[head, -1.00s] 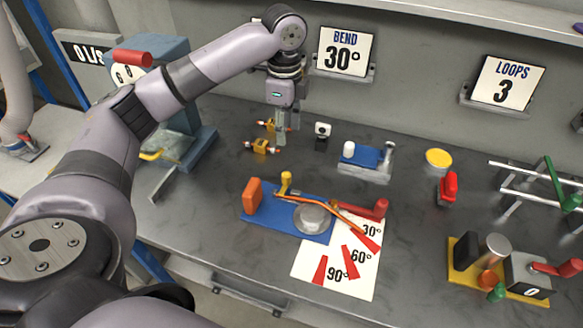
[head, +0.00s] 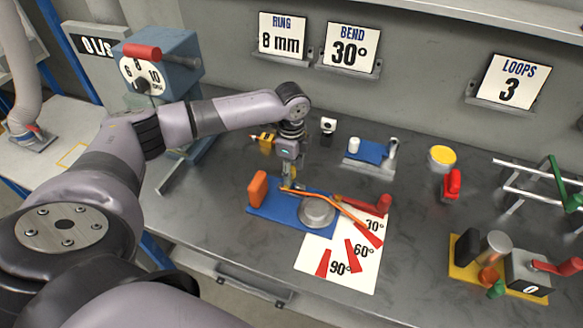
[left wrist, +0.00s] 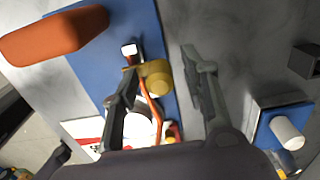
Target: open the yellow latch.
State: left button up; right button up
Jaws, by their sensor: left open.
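The yellow latch (left wrist: 157,78) shows in the left wrist view as a round knob on the blue bending plate (left wrist: 88,72). In the head view the blue plate (head: 262,213) lies mid-table, and my gripper mostly hides the latch at its back edge. My left gripper (head: 288,178) points down over the latch with its jaws open. In the left wrist view the knob appears between the two fingers of the left gripper (left wrist: 163,65), closer to the left finger; I cannot tell if they touch. My right gripper is not in view.
On the plate are an orange block (head: 257,188), a grey round die (head: 317,212) and an orange rod (head: 347,211). A red handle (head: 384,203) lies at right, above the angle sheet (head: 335,276). A blue stand (head: 368,152) is behind. The table front left is clear.

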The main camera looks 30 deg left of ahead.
pick_arm(q)
grip_shut()
dwell(0.6)
